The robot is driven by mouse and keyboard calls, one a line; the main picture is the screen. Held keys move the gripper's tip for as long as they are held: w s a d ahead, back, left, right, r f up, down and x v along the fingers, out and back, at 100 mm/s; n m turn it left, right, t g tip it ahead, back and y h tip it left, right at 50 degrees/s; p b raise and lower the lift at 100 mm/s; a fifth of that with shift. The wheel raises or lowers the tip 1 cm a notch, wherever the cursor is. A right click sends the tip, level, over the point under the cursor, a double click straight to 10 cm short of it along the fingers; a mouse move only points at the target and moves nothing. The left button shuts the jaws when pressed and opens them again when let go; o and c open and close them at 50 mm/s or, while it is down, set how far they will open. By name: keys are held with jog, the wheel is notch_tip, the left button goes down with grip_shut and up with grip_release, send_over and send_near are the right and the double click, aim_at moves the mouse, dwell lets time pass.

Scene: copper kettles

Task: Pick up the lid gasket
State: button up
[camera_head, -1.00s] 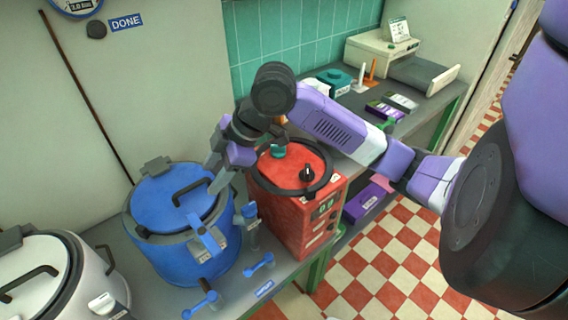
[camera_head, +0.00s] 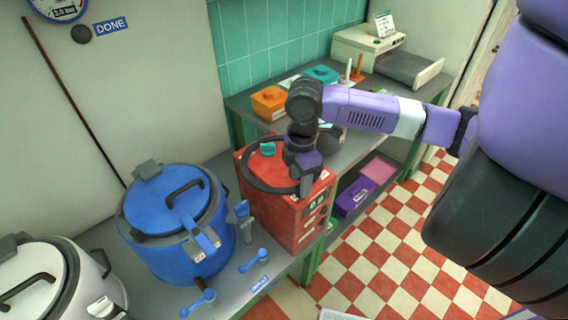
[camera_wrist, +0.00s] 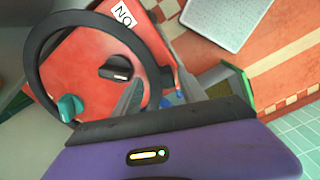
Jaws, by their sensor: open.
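The lid gasket looks to be the black ring (camera_head: 262,189) lying on top of the red box (camera_head: 311,222). In the wrist view the black ring (camera_wrist: 36,62) circles a black knob (camera_wrist: 116,68) and a teal knob (camera_wrist: 69,107). My gripper (camera_head: 305,188) points down over the right part of the red box's top, at the ring's right side. In the wrist view my gripper (camera_wrist: 157,94) is open, with the ring's near right side between its two grey fingers. I cannot tell whether either finger touches the ring. My gripper hides part of the ring in the head view.
A blue kettle (camera_head: 165,240) with a clamped lid stands left of the red box, and a white kettle (camera_head: 70,300) further left. Blue-handled tools (camera_head: 255,262) lie on the bench front. An orange container (camera_head: 268,103) stands behind the box. Checkered floor is at right.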

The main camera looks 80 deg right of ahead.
jog(key=shift+f, duration=0.85)
jog(key=shift+c, duration=0.4)
grip_shut()
jog(key=shift+r, duration=0.15)
